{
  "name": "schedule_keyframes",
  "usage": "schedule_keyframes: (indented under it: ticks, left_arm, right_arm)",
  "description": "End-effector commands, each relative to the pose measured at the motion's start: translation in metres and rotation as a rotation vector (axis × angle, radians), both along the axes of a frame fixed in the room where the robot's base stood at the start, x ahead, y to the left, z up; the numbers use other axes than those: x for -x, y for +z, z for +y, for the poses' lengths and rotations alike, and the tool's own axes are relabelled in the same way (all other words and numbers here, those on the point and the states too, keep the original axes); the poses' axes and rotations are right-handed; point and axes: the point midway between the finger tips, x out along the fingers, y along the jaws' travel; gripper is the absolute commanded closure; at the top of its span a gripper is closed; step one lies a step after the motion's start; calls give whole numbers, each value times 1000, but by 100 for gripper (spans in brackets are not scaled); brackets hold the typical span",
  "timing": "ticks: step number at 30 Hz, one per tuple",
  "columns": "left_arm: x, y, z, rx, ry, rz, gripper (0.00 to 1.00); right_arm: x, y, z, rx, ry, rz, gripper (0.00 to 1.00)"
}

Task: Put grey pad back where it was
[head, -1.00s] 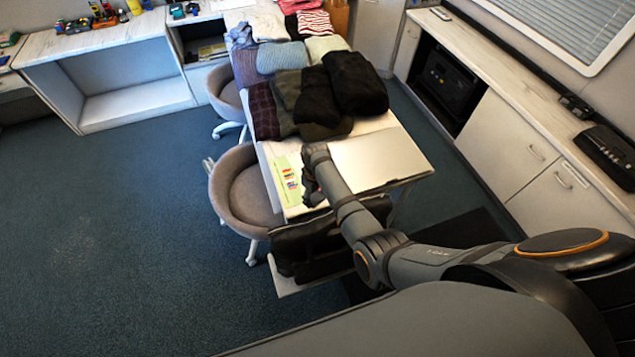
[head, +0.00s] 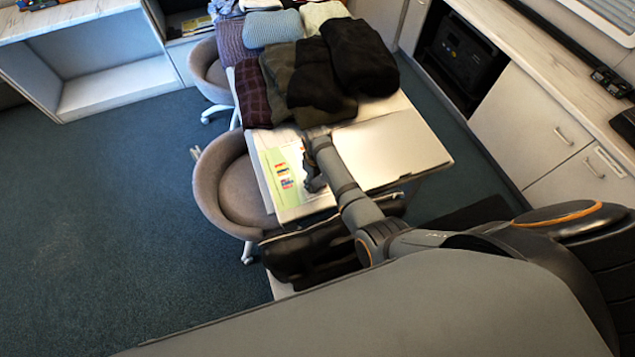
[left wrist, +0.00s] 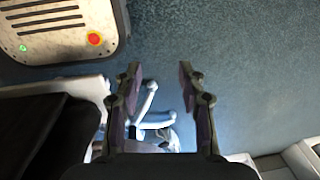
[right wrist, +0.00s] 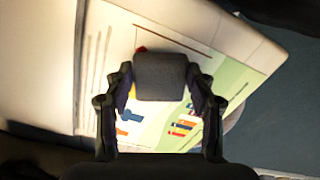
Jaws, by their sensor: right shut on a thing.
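The grey pad (right wrist: 161,77) is a small dark block with rounded corners, held between the fingertips of my right gripper (right wrist: 163,85). That gripper is shut on it, above a printed sheet with coloured marks (right wrist: 185,110) near the table's end. In the head view my right gripper (head: 314,182) reaches over the same sheet (head: 283,175); the pad cannot be made out there. I cannot tell whether the pad touches the sheet. My left gripper (left wrist: 158,75) is open and empty above the floor in the left wrist view; it does not show in the head view.
The white table (head: 425,140) carries several folded clothes (head: 305,75) at its far part. A grey-brown chair (head: 225,185) stands at its left side. A dark bag (head: 300,258) is at the near end. Cabinets (head: 520,125) line the right. Open floor (head: 110,220) lies left.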

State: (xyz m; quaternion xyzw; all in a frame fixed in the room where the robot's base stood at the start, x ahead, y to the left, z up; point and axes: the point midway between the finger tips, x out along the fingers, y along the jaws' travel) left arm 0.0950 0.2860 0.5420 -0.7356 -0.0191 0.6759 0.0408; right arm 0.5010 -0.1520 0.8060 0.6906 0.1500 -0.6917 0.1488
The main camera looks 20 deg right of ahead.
Motion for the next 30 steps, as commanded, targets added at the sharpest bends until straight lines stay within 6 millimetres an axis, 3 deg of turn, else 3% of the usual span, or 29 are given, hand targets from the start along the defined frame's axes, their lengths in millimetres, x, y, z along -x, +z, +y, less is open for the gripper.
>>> schedule_keyframes:
  ticks: [1,7,13,14,18,30]
  left_arm:
    - [-2,-14,-2,2,1,-2,60]
    - [-17,-9,-12,15,4,-26,60]
    - [-14,-11,-11,14,3,-22,60]
    - [-13,-10,-11,14,3,-20,60]
    - [-10,-11,-10,12,3,-16,60]
    - [-10,-8,-7,9,2,-15,60]
  right_arm:
    - [0,-13,1,-1,1,-2,74]
    - [0,-9,1,0,1,-1,74]
    - [0,-13,1,0,1,-2,74]
    - [0,-12,1,0,1,-3,40]
    - [0,-12,1,0,1,-3,22]
    - [0,-8,0,0,1,-2,22]
